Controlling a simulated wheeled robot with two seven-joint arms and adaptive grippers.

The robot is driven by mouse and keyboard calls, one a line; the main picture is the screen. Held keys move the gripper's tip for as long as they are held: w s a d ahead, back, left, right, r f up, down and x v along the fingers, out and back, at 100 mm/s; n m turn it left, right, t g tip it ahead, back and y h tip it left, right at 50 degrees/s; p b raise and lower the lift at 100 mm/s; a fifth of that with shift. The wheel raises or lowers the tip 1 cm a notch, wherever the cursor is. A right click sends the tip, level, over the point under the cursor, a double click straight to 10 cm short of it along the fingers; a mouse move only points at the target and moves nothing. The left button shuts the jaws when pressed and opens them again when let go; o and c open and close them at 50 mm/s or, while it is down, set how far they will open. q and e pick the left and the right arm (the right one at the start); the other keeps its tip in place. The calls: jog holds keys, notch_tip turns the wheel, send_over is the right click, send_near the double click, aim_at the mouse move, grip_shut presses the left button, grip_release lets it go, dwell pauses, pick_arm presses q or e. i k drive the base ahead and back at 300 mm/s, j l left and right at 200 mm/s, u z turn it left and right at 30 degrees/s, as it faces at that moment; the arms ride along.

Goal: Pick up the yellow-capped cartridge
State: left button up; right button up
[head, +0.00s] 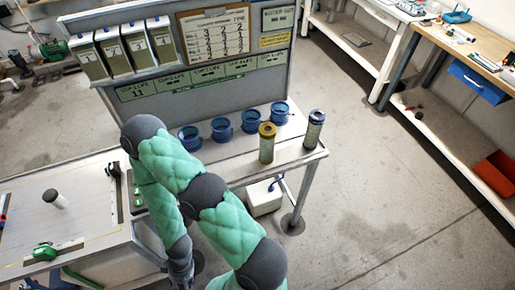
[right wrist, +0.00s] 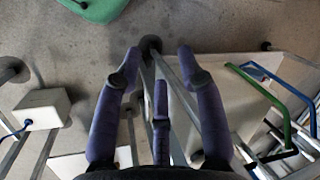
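The yellow-capped cartridge (head: 267,143) stands upright on the bench's right part in the head view, at its front edge. No cartridge shows in that view. A green padded arm of mine crosses the middle of the head view and hides part of the bench. My left gripper is not in view.
Several blue ring holders (head: 250,120) stand in a row behind the cartridges. A sign panel (head: 297,62) rises behind them. A white box (head: 264,198) sits below the bench; it also shows in the right wrist view (right wrist: 42,108).

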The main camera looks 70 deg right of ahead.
aim_at(267, 130)
jog(key=i+j+z, duration=0.1)
jog(key=z, duration=1.6)
